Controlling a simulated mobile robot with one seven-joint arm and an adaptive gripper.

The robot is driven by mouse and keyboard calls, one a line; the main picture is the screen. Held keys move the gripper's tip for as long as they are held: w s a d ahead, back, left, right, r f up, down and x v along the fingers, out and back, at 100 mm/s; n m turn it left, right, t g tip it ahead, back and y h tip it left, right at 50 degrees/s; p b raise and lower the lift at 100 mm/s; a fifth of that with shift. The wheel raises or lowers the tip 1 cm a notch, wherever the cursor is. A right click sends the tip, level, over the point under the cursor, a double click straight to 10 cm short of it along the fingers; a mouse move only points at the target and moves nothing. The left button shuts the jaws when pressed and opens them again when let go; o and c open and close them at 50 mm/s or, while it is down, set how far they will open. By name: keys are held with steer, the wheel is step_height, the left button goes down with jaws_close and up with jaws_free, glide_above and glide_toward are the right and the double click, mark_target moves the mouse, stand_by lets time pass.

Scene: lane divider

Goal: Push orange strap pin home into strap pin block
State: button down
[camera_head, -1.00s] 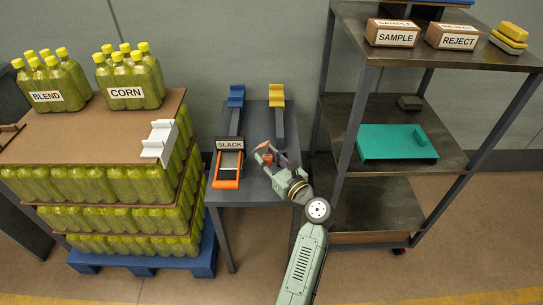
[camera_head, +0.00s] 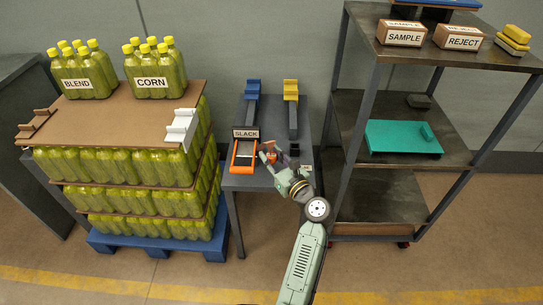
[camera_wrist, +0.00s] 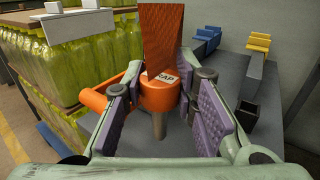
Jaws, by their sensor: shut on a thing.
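The orange strap pin (camera_wrist: 157,95) has a round orange head with a partly hidden label, a grey metal shank pointing down and an orange strap rising from it. It also shows small in the head view (camera_head: 271,146). My gripper (camera_wrist: 166,105) is shut on the pin, with purple pads on both sides, and holds it over the grey table. A small dark open-topped block (camera_wrist: 246,113), which looks like the strap pin block, stands on the table to the right of the pin. The pin is apart from it. The shank's lower tip is hard to make out.
An orange-framed tray (camera_head: 244,158) under a SLACK sign (camera_head: 246,133) lies left of my gripper. Blue (camera_head: 253,88) and yellow (camera_head: 291,88) holders stand at the table's back. A bottle pallet (camera_head: 160,237) is left, a metal shelf (camera_head: 381,208) right.

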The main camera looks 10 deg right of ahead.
mark_target(271, 155)
steer(key=shift+r, duration=0.15)
steer(key=shift+r+p, duration=1)
steer(key=shift+r, duration=1.65)
steer(key=shift+f, duration=0.1)
